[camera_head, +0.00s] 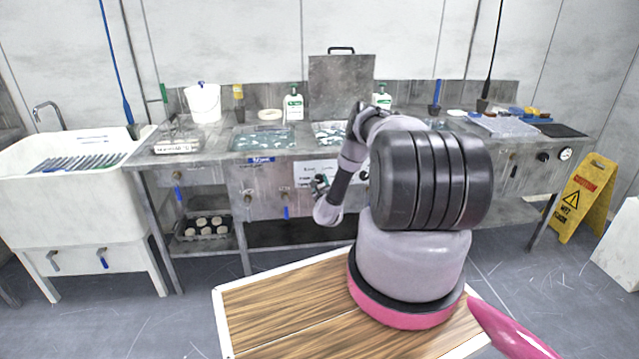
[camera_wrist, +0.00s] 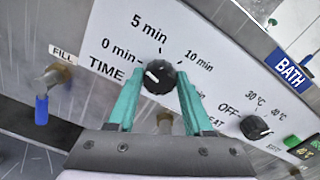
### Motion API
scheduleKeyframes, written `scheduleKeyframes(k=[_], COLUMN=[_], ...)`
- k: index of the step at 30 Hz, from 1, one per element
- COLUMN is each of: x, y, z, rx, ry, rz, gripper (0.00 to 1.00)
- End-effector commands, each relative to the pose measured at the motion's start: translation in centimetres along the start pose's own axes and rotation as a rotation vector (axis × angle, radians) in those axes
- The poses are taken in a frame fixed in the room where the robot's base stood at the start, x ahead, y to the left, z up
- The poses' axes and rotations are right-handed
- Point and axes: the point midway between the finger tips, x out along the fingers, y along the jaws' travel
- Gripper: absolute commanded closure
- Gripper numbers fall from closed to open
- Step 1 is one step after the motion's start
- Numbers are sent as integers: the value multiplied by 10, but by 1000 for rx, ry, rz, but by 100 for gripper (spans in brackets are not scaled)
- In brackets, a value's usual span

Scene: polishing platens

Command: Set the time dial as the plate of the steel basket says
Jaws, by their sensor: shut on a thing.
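The time dial (camera_wrist: 159,77) is a black knob on a white panel (camera_wrist: 215,50) marked 0 min, 5 min and 10 min. Its white mark points to the left, toward the 0 min side; the exact setting is hard to tell. My gripper (camera_wrist: 157,88) has its two green fingers shut on the knob, one on each side. In the head view my gripper (camera_head: 320,184) is at the bench front, hiding the dial. A wire basket (camera_head: 178,137), perhaps the steel basket, stands on the bench at left; writing on its pale front is too small to read.
A second black knob (camera_wrist: 255,127), marked OFF, 30°C and 40°C, is right of the time dial. A tap with a blue lever (camera_wrist: 42,108) is at left. The white sink (camera_head: 60,185) and yellow wet-floor sign (camera_head: 581,198) stand at the sides.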

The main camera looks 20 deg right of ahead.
Motion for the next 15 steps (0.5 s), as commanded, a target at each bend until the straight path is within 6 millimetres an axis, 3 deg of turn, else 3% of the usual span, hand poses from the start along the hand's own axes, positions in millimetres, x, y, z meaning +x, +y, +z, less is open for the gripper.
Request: scheduleKeyframes(k=[15], x=[0], y=[-2], z=[-1], rx=[490], ry=[1], rz=[-1], gripper=[100])
